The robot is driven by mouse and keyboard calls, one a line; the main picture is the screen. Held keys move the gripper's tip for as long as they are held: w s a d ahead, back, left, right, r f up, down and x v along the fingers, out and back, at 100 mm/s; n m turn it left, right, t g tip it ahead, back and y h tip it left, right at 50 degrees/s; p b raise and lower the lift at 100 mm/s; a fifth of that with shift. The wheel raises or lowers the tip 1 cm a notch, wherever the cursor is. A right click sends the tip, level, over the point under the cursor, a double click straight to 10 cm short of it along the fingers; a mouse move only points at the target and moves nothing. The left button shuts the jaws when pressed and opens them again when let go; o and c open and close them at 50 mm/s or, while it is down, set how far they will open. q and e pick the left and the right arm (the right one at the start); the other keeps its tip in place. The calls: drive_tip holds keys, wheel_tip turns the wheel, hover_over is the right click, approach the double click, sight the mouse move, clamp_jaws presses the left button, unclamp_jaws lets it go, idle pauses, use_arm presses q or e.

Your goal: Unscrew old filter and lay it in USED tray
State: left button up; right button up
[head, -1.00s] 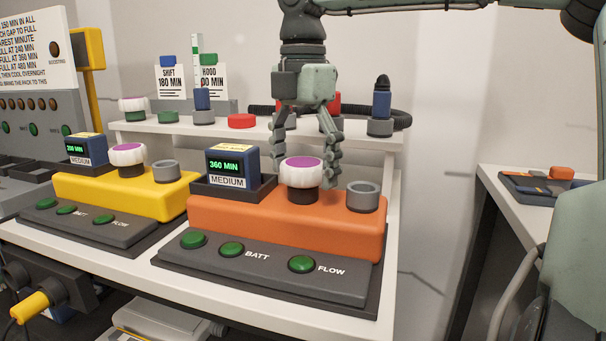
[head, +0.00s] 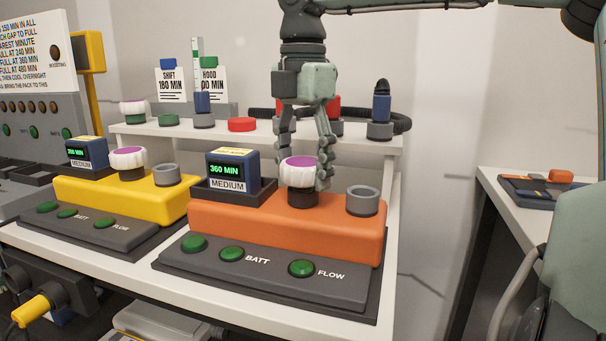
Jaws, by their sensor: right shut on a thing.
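The filter (head: 300,172), white and ribbed with a purple top, sits upright on a dark collar on the orange unit (head: 290,225). My right gripper (head: 304,170) comes down from above and is shut on this filter, one finger at its left and one at its right rear. The filter's far side is hidden. No tray with a readable USED label shows. My left gripper is not in view.
Beside the held filter are an empty grey socket (head: 363,200) and a 360 MIN battery block (head: 232,170). The rear shelf (head: 365,142) holds several caps and a dark hose. A side table (head: 500,190) at right bears a dark tray with orange pieces.

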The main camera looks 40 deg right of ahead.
drive_tip(key=shift+r+p, duration=1.55)
drive_tip(key=shift+r, duration=0.65)
